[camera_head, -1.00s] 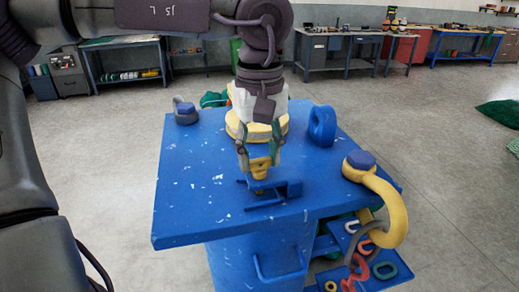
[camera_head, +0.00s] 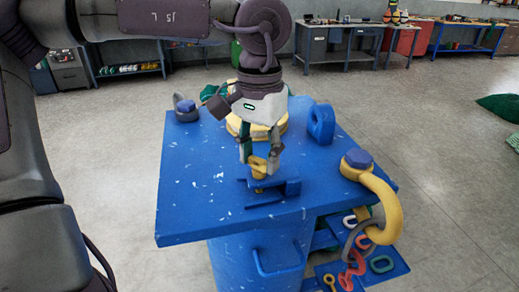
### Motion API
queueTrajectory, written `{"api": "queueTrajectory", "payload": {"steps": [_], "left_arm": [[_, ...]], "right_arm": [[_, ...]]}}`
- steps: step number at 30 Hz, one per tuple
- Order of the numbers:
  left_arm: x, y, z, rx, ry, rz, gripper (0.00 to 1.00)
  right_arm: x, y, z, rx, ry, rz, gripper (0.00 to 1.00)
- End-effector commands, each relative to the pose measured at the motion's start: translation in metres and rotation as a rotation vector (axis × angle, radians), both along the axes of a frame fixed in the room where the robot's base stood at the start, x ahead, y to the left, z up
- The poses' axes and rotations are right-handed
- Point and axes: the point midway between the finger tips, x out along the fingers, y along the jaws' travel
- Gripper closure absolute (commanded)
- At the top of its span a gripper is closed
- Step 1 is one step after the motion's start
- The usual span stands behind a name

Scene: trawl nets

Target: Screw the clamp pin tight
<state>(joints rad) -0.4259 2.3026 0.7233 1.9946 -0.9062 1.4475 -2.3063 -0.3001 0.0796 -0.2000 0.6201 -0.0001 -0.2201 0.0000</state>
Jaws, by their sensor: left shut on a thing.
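My left gripper (camera_head: 260,158) points down over the blue table. Its fingers are shut on the yellow clamp pin (camera_head: 259,169). The pin stands at the top of a small blue clamp (camera_head: 281,187) near the table's front edge. The fingers hide part of the pin, so I cannot tell how deep its thread sits. My right gripper is not in view.
The blue table (camera_head: 195,205) carries a blue ring (camera_head: 321,123), a grey shackle (camera_head: 186,109) and a yellow round stack (camera_head: 234,125) behind the gripper. A big yellow shackle (camera_head: 386,205) with a blue pin head hangs over the right edge. Trays with links sit below.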

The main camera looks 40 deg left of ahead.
Motion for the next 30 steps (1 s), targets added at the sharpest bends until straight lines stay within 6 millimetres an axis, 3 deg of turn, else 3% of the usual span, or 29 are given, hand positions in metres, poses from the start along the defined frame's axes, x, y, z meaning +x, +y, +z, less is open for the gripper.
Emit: {"api": "queueTrajectory", "payload": {"steps": [18,30], "left_arm": [[0.003,0.0,0.006,0.001,-0.014,-0.548,0.91],[0.003,0.0,0.006,0.003,-0.015,-0.732,0.91]], "right_arm": [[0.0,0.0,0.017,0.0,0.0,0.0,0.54],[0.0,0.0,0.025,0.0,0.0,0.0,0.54]]}}
